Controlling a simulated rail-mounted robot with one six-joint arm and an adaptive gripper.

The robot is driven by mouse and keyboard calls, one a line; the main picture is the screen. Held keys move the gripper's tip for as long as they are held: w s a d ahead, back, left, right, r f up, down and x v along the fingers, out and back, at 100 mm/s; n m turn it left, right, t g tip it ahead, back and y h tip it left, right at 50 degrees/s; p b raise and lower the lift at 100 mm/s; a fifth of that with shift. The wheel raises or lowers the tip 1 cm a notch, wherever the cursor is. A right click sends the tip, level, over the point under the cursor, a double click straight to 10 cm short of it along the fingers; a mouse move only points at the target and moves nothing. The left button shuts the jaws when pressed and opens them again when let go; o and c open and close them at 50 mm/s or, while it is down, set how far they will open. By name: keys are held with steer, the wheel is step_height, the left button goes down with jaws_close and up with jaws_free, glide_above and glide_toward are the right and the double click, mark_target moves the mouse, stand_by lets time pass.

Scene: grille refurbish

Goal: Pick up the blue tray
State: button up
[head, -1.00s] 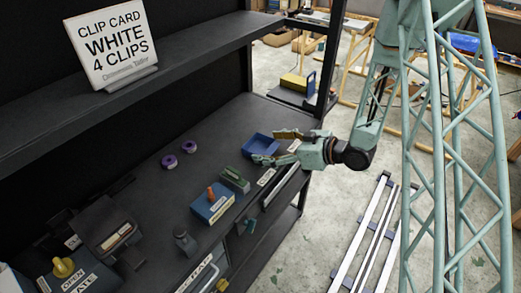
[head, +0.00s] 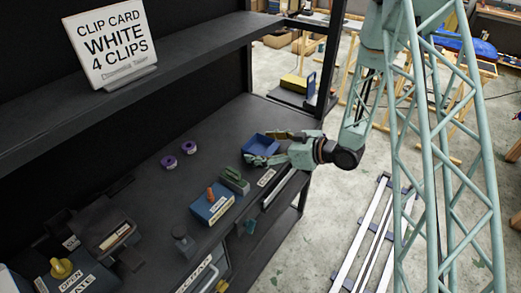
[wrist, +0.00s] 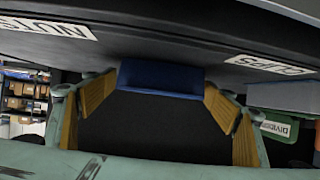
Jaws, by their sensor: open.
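The blue tray (head: 256,143) lies on the dark bench top near its right end in the head view. In the wrist view its blue wall (wrist: 160,77) shows straight ahead, between the far ends of the jaws. My gripper (head: 269,148) is open at the tray's right side, with one finger on the far side and one on the near side. In the wrist view the ribbed tan finger pads (wrist: 160,93) stand apart with nothing gripped. The fingers partly cover the tray in the head view, and I cannot tell whether they touch it.
A green block (head: 235,180) and a blue box with an orange knob (head: 212,207) stand left of the tray, towards the front. Two purple rings (head: 179,154) lie farther left. A dark shelf (head: 150,80) with a white sign (head: 110,44) runs above the bench.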

mark_target(261, 151)
steer(key=shift+c, duration=0.7)
steer(key=c, duration=0.8)
steer(key=shift+r, duration=0.15)
steer(key=shift+r+p, duration=0.45)
steer(key=shift+r, duration=1.2)
steer(key=shift+s+d+r+p, duration=0.25)
steer(key=shift+s+d+p, duration=0.65)
steer(key=shift+s, duration=1.45)
steer(key=shift+s+d+r+p, duration=0.25)
steer(key=shift+s+d+p, duration=0.2)
steer(key=shift+s+d, duration=1.4)
steer(key=shift+s+d+r+p, duration=0.25)
steer(key=shift+s+d+p, duration=0.4)
steer(key=shift+s, duration=2.2)
steer(key=shift+s, duration=0.15)
steer(key=shift+d, duration=0.1)
